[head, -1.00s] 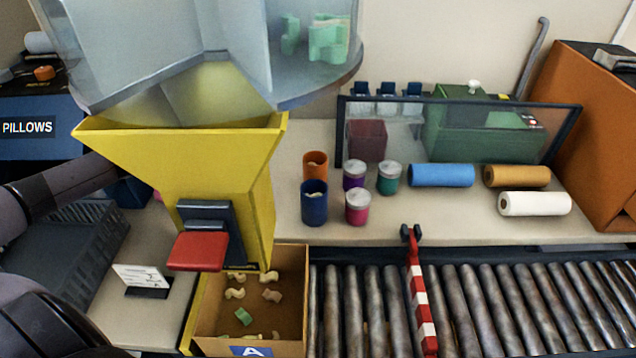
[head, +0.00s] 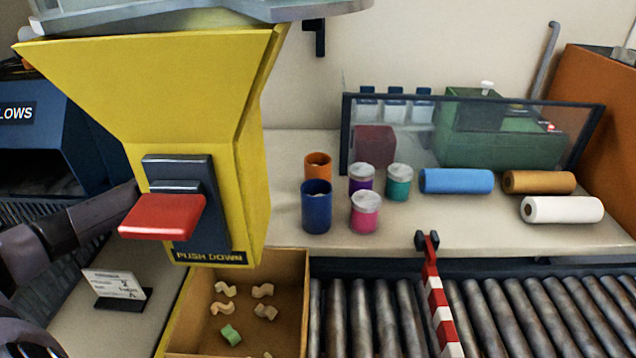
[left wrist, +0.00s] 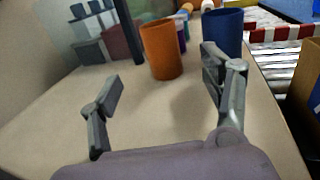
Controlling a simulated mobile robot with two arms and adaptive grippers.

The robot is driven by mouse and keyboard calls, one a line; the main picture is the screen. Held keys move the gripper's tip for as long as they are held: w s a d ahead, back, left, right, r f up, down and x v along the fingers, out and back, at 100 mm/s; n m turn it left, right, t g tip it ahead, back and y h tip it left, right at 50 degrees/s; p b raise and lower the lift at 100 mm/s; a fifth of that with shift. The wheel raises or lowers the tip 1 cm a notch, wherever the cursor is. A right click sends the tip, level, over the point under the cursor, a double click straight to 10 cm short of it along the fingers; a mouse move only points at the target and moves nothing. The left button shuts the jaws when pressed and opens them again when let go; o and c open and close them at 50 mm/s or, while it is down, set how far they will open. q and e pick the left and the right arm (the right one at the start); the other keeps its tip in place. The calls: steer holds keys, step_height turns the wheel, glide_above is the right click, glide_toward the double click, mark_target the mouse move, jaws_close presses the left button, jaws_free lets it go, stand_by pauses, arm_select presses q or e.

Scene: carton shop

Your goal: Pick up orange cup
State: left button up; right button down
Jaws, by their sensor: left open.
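The orange cup (head: 318,166) stands upright on the counter behind the blue cup (head: 316,207), which hides its lower part in the head view. In the left wrist view the orange cup (left wrist: 161,48) stands ahead of my left gripper (left wrist: 165,90), between the lines of its two fingers but beyond the tips. The left gripper is open and empty. The blue cup (left wrist: 222,32) is just beyond its right finger. In the head view the left gripper is hidden behind the yellow hopper. My right gripper is not in view.
A dark-framed clear panel (head: 470,135) is behind. The yellow hopper (head: 160,100) with a red lever (head: 162,216) stands left. Rollers (head: 380,320) run in front.

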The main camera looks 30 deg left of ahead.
mark_target(314, 170)
arm_select(q)
steer(key=x, duration=0.6)
steer(key=shift+d+r+p, duration=0.1)
steer(key=shift+r+p, duration=0.05)
steer(key=shift+p, duration=0.15)
steer(key=shift+p+x, duration=0.45)
steer(key=shift+x, duration=3)
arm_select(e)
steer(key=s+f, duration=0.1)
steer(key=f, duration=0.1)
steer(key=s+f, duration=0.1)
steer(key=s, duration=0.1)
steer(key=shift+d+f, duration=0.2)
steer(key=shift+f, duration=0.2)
arm_select(q)
steer(key=c, duration=1.2)
